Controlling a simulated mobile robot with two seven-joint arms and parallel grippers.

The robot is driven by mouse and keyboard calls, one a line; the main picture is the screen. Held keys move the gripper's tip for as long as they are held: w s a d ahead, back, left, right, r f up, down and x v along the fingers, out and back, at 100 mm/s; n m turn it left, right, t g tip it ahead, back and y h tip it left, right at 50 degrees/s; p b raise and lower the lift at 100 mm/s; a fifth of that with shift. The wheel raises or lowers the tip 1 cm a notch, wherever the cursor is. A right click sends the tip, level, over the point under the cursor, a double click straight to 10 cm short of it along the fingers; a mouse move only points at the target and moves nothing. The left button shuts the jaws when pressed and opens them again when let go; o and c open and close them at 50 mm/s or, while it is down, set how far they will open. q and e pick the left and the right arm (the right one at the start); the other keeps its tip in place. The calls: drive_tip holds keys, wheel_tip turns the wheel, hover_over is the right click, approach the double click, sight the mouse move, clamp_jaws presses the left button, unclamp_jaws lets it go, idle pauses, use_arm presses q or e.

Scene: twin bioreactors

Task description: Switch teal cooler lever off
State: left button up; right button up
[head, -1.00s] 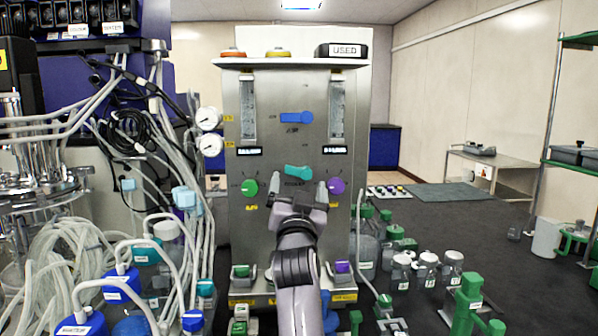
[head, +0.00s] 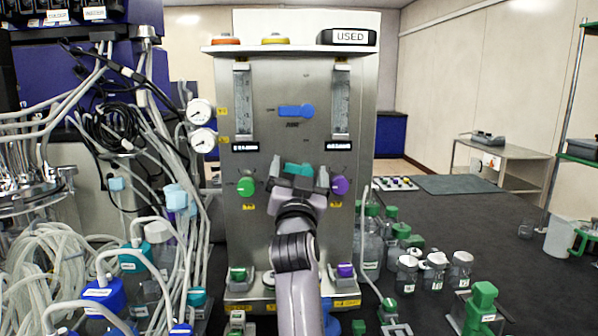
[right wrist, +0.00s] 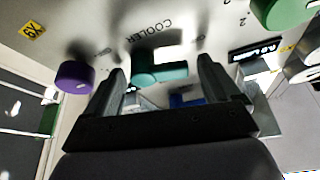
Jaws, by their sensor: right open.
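The teal cooler lever (head: 298,168) is on the front of the metal panel (head: 298,225), between a green knob and a purple knob. It lies roughly sideways. My right gripper (head: 298,177) is right in front of it, covering its lower part in the head view. In the right wrist view, the teal lever (right wrist: 160,71) shows between the two spread fingers of the right gripper (right wrist: 163,72), below the printed word COOLER, which is upside down there. The fingers are open with nothing gripped, and I cannot tell whether they touch the lever. My left gripper is not in view.
The green knob (head: 246,187) and the purple knob (head: 340,186) flank the gripper closely. A blue lever (head: 296,111) is higher up. Tubing (head: 60,265) crowds the left, and bottles (head: 435,266) stand at the lower right.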

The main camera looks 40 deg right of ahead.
drive_tip(key=c, duration=1)
drive_tip(key=shift+n+t+y+p, duration=0.3)
drive_tip(key=shift+n+p, duration=0.25)
drive_tip(key=shift+n, duration=0.25)
drive_tip(key=shift+n+t, duration=0.3)
drive_tip(key=shift+n, duration=0.3)
drive_tip(key=shift+f+n+t+y, duration=0.25)
drive_tip(key=shift+n+y, duration=0.25)
drive_tip(key=shift+n, duration=0.3)
drive_tip(key=shift+a, duration=0.1)
drive_tip(key=o, duration=1)
drive_tip(key=shift+f, duration=0.1)
